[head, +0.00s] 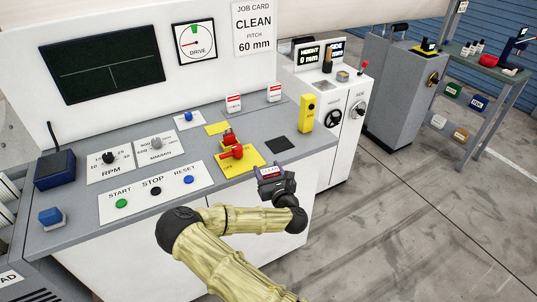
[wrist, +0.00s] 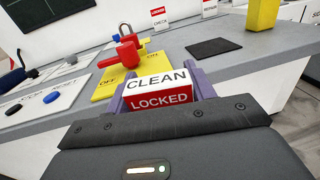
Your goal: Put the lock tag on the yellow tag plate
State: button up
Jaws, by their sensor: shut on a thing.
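My gripper (head: 272,172) is shut on the lock tag, a white and red block reading CLEAN LOCKED (wrist: 160,88), between purple fingers in the wrist view. It is held in front of the console's front edge, apart from any plate. A small plain yellow plate (head: 217,128), seemingly the tag plate, lies flat on the console behind the switch, further back and left of my gripper. A larger yellow plate (head: 256,161) marked OFF carries a red rotary handle (head: 233,153). A red padlock (head: 229,138) with a grey shackle stands just behind the handle.
A dark square pad (head: 281,145) lies right of the switch, with a yellow upright box (head: 306,113) beyond it. Two white and red tags (head: 234,103) stand at the back. Buttons and dials fill the console's left. Open floor lies to the right.

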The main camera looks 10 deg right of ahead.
jog(key=s+d+f+m+h, duration=0.1)
jog(key=s+d+f+h, duration=0.1)
jog(key=s+f, duration=0.7)
notch_tip(320, 180, down, 4)
jog(key=shift+s+d+r+m+h, duration=0.25)
jog(key=shift+d+m+h, duration=0.15)
jog(key=shift+h, duration=0.2)
